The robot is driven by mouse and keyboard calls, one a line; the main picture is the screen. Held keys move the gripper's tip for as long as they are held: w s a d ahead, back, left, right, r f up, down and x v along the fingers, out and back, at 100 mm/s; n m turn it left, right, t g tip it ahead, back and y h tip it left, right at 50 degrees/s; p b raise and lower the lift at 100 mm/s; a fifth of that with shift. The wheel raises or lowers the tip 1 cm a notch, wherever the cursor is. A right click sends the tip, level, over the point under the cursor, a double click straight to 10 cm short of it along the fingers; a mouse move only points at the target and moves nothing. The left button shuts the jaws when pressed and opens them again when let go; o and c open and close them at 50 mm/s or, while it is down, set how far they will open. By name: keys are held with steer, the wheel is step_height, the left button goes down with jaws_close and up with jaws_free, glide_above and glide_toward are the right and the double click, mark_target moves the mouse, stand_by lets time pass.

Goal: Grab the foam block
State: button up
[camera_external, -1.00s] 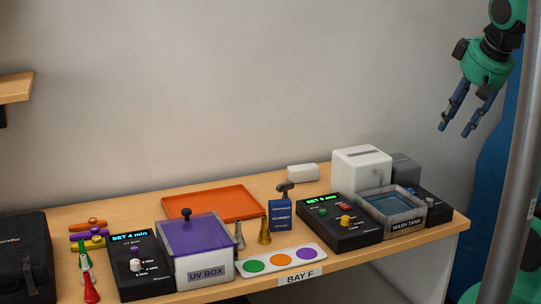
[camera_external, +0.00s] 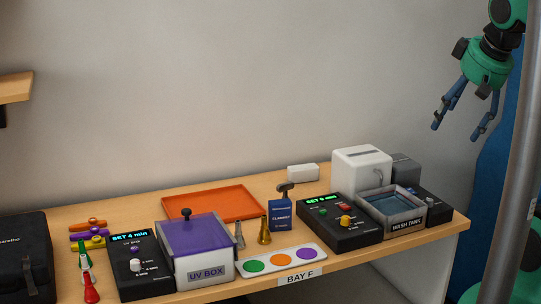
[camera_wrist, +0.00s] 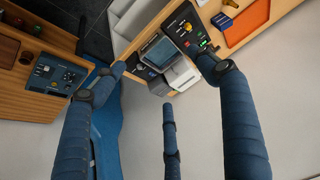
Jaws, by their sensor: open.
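A small white block (camera_external: 302,172), which looks like the foam block, lies at the back edge of the bench, left of a white box-shaped unit. In the wrist view I cannot make it out; a finger may cover it. My gripper (camera_external: 456,132) hangs high at the upper right, well apart from the block and above the bench level. Its blue fingers are spread open and empty. They also reach into the wrist view (camera_wrist: 160,72), with the bench beyond them.
The bench holds an orange tray (camera_external: 213,203), a UV box (camera_external: 195,250), a blue carton (camera_external: 280,216), a black control box (camera_external: 340,222), a wash tank (camera_external: 392,210) and the tall white unit (camera_external: 361,170). A grey pole (camera_external: 525,150) stands at the right. The air above the bench is clear.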

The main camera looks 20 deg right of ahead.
steer(key=w+r+m+g+p, duration=0.1)
steer(key=w+r+m+p, duration=0.2)
steer(key=w, duration=0.6)
steer(key=w+r+m+p, duration=0.1)
steer(key=w+r+m, duration=0.1)
steer(key=w+r, duration=0.5)
steer(key=w+a+f+m+g+p, duration=0.1)
steer(key=w+f+m+g+p, duration=0.25)
steer(key=w, duration=1.65)
steer(key=w+a+f+m+p, duration=0.1)
steer(key=w+f+m, duration=0.2)
steer(key=w+f, duration=0.4)
steer(key=w+f+m+p, duration=0.1)
steer(key=w+f+m, duration=0.25)
steer(key=w, duration=0.55)
steer(key=w+f+m+p, duration=0.1)
steer(key=w+f+m, duration=0.1)
steer(key=w+f, duration=0.3)
steer(key=w+a+f+m+g+p, duration=0.1)
steer(key=w+f, duration=0.5)
steer(key=f, duration=0.8)
steer(key=shift+a+f+m+p, duration=0.2)
steer(key=shift+a+m+p, duration=0.1)
steer(key=shift+m+p, duration=0.35)
